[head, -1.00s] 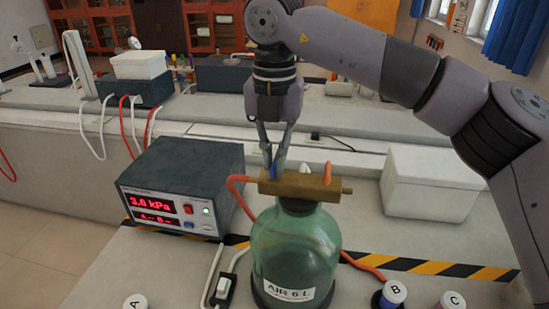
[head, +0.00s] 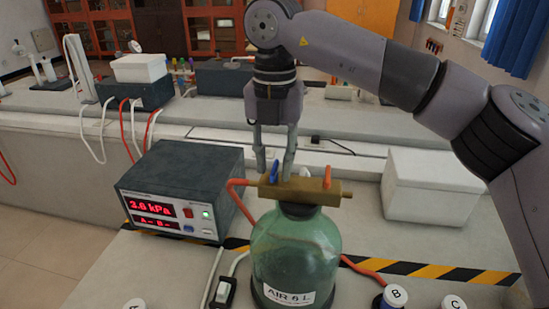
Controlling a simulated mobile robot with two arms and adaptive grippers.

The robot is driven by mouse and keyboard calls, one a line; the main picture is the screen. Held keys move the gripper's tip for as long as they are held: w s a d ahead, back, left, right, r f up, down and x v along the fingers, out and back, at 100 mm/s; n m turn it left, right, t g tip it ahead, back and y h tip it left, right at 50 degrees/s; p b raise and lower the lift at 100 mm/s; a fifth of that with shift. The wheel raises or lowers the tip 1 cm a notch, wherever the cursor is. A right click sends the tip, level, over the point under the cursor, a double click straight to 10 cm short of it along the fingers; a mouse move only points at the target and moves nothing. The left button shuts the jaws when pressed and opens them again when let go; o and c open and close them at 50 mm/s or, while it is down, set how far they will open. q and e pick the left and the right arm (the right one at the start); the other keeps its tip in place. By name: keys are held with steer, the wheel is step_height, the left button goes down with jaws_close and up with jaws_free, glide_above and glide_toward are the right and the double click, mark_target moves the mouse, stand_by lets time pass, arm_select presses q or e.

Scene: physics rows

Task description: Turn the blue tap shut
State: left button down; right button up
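The blue tap (head: 274,173) is a small blue lever on the left part of a brass manifold (head: 310,188). It stands roughly upright, across the brass bar. The manifold sits on the neck of a green glass bottle (head: 295,250) labelled AIR 6 L. My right gripper (head: 275,168) points down from above. Its two fingers are apart, one to each side of the blue lever, with a gap visible around it. I cannot tell whether a finger touches it. My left gripper is not in view.
An orange tap lever (head: 327,177) stands on the same manifold, right of the blue one. A grey meter box (head: 180,185) with a red kPa display is at left. A white box (head: 432,190) is at right. Hoses and lettered caps surround the bottle.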

mark_target(274, 167)
step_height(274, 167, up, 12)
stand_by(0.5)
steer(key=shift+f, duration=0.1)
